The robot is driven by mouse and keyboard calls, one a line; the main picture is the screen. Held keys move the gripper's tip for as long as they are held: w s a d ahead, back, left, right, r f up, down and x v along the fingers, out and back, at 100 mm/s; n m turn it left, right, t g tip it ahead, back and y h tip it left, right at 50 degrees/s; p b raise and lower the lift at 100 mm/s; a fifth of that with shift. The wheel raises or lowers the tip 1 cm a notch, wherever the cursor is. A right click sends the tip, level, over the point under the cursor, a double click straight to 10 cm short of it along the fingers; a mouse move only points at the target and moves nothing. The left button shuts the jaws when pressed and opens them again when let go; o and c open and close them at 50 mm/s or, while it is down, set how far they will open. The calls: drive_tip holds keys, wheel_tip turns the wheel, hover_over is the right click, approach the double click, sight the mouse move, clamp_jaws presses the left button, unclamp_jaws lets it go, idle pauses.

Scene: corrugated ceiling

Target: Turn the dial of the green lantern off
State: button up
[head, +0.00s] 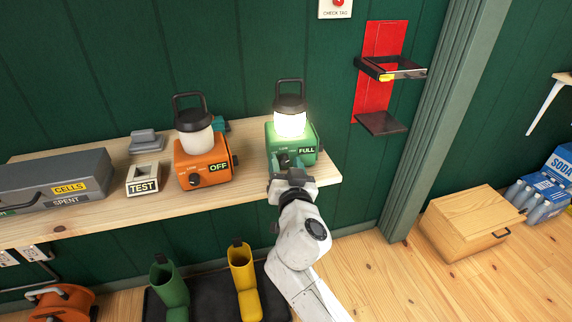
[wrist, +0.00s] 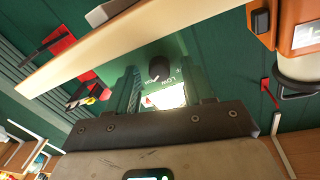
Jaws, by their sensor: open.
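The green lantern (head: 306,139) stands on the wooden shelf, with its lamp glowing and a FULL label on its front. Its black dial (head: 283,160) is on the front face, left of the label. My gripper (head: 289,178) is open in front of the lantern's lower front. In the wrist view, its two fingers point at the green face on either side of the dial, and I see no contact with it.
An orange lantern (head: 203,170) labelled OFF stands unlit to the left on the shelf (head: 115,213). A TEST block (head: 143,179) and a grey cells box (head: 60,176) are further left. A red wall bracket (head: 371,70) hangs to the right. Boots (head: 243,275) stand below the shelf.

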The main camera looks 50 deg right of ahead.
drive_tip(key=shift+c, duration=0.2)
clamp_jaws()
